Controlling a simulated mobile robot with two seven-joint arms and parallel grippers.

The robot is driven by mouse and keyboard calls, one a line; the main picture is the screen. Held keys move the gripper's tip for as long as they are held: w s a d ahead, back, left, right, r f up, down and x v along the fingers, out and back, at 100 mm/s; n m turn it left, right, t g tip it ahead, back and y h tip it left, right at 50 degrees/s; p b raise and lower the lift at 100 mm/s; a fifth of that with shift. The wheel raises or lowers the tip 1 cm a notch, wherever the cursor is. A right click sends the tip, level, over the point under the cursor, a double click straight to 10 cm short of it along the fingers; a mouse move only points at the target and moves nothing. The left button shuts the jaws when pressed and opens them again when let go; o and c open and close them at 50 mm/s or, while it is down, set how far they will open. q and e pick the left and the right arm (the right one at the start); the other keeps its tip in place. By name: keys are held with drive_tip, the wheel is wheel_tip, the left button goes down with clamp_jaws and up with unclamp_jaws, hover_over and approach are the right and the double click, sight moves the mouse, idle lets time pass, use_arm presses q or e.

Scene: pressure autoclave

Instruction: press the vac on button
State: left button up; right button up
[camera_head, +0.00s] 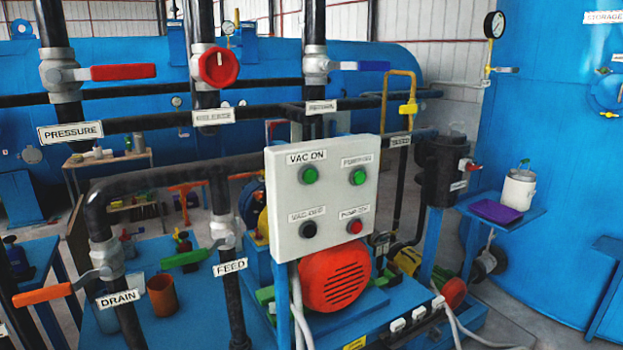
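A white control panel (330,235) stands upright near the middle of the head view. It carries two green buttons on top, and a black and a red one below. The label "VAC ON" (307,157) is at its upper left, and the green vac on button (308,175) sits right under it. The other green button (357,177) is at the upper right, the black button (308,230) at the lower left and the red button (355,226) at the lower right. Nothing covers the panel's face. Neither of my grippers is in view.
Black pipes with valves run to the left, including the orange drain handle (42,295), green feed handle (184,259) and red pressure handle (123,72). An orange-red motor cover (335,276) sits below the panel. A blue side table (513,219) and large blue tank (560,170) stand right.

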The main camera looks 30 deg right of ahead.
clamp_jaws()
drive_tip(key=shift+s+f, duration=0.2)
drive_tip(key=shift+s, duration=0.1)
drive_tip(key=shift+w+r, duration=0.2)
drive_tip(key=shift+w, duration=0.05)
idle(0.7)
